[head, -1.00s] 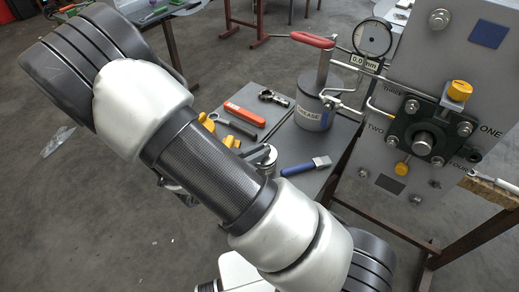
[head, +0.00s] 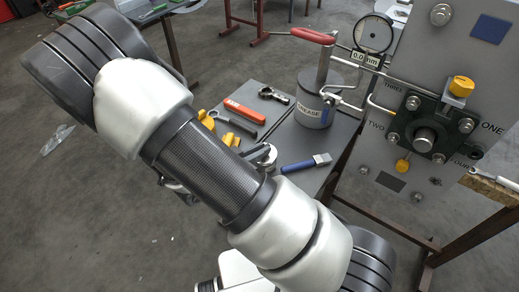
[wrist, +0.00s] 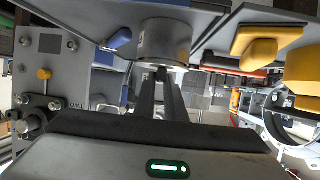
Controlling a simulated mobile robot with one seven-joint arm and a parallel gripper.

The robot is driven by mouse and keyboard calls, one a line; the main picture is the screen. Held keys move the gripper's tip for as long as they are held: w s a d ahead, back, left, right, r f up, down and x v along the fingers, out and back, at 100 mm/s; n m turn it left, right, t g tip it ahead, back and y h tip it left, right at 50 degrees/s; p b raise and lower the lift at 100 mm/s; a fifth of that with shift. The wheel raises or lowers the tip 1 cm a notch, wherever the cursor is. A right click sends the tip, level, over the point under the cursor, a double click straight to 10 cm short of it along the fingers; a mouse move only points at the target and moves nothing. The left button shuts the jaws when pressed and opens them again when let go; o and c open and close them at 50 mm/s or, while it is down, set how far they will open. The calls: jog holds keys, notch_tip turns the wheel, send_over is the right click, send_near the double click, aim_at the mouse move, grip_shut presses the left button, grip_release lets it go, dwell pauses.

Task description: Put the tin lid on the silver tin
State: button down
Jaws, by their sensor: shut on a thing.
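The silver tin (wrist: 165,38) shows at the top middle of the wrist view, which sees the scene upside down, so the tin stands on the table. My gripper (wrist: 163,74) is shut at the tin's open-side end, its two dark fingers close together. A pale rim between the fingertips and the tin appears to be the tin lid (wrist: 173,66), partly hidden by the fingers. It lies at or very near the tin's top; I cannot tell whether it is fully seated. In the head view, the silver tin (head: 266,158) is mostly hidden behind my arm.
A blue-handled tool (head: 305,164), an orange-red tool (head: 244,112) and yellow pieces (head: 229,139) lie around the tin. The grease can (head: 313,108) stands behind. The upright panel (head: 375,150) with bolts and a yellow knob is at right.

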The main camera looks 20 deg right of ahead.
jog(key=shift+f, duration=0.3)
jog(key=c, duration=1.7)
grip_release()
jog(key=shift+c, duration=0.2)
jog(key=p+v, duration=0.1)
jog(key=v, duration=1.6)
jog(key=shift+a+r+p, duration=0.15)
jog(key=shift+a+p, duration=0.05)
jog(key=shift+p, duration=0.2)
